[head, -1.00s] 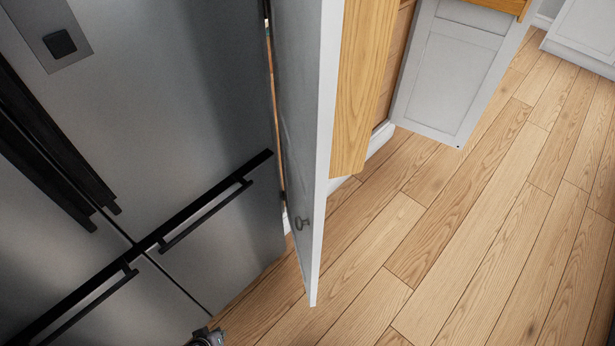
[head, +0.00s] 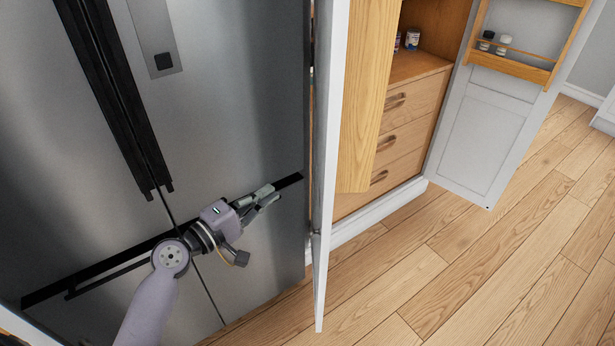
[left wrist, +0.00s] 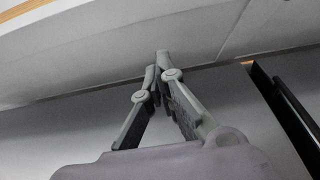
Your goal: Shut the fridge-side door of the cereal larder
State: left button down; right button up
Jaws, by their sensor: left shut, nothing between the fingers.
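The fridge-side door (head: 326,190) of the cereal larder stands open, seen nearly edge-on beside the fridge, with its wooden inner rack (head: 362,110) on the larder side. The larder body (head: 402,150) shows behind it, with drawers and a shelf. My left gripper (head: 272,194) is in front of the fridge, left of the door, pointing towards it. In the left wrist view its fingertips (left wrist: 160,62) are together and empty, close to the pale door panel (left wrist: 110,50). I cannot tell whether they touch it. My right gripper is not in view.
The steel fridge (head: 235,90) with black handles (head: 115,95) fills the left, close behind my left arm. The larder's other door (head: 485,140), with a rack holding small jars (head: 487,40), stands open at the right. The wooden floor (head: 460,270) is clear.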

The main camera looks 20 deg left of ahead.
pick_arm(q)
jog(key=w+d+p, duration=0.3)
jog(key=w+d, duration=0.4)
jog(key=shift+w+p, duration=0.3)
jog(key=shift+p, duration=0.05)
